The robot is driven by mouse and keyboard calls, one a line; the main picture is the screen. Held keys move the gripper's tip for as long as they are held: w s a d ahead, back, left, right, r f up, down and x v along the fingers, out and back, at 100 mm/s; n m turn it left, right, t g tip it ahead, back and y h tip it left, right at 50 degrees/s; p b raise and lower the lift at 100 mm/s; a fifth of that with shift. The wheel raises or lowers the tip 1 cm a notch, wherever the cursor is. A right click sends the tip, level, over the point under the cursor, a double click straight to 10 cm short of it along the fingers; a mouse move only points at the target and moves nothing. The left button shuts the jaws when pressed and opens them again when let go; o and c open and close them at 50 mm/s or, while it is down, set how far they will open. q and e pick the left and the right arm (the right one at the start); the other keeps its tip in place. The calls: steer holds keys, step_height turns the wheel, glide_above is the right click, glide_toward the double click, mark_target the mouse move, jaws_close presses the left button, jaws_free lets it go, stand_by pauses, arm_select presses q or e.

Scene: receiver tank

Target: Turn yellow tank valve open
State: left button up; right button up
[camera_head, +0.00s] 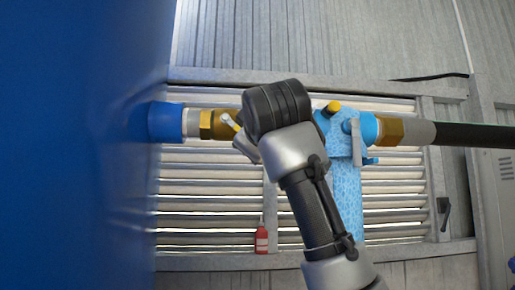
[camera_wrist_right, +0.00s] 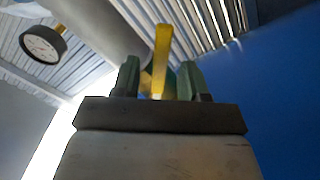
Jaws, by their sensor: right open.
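The yellow valve handle (camera_wrist_right: 162,58) stands upright between the two green fingers of my right gripper (camera_wrist_right: 158,80) in the right wrist view. The fingers are open, one on each side of it; I cannot tell whether either touches it. In the head view, part of the yellow handle (camera_head: 230,121) shows beside a brass fitting (camera_head: 207,124) on the pipe from the blue tank (camera_head: 70,150). My right wrist covers the rest of the valve there. My left gripper is not in view.
A louvred wall lies behind, with a small red extinguisher (camera_head: 262,239). A round gauge (camera_wrist_right: 43,44) shows in the wrist view.

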steer(key=s+b, duration=0.3)
steer(key=s, duration=0.5)
steer(key=shift+d, duration=0.25)
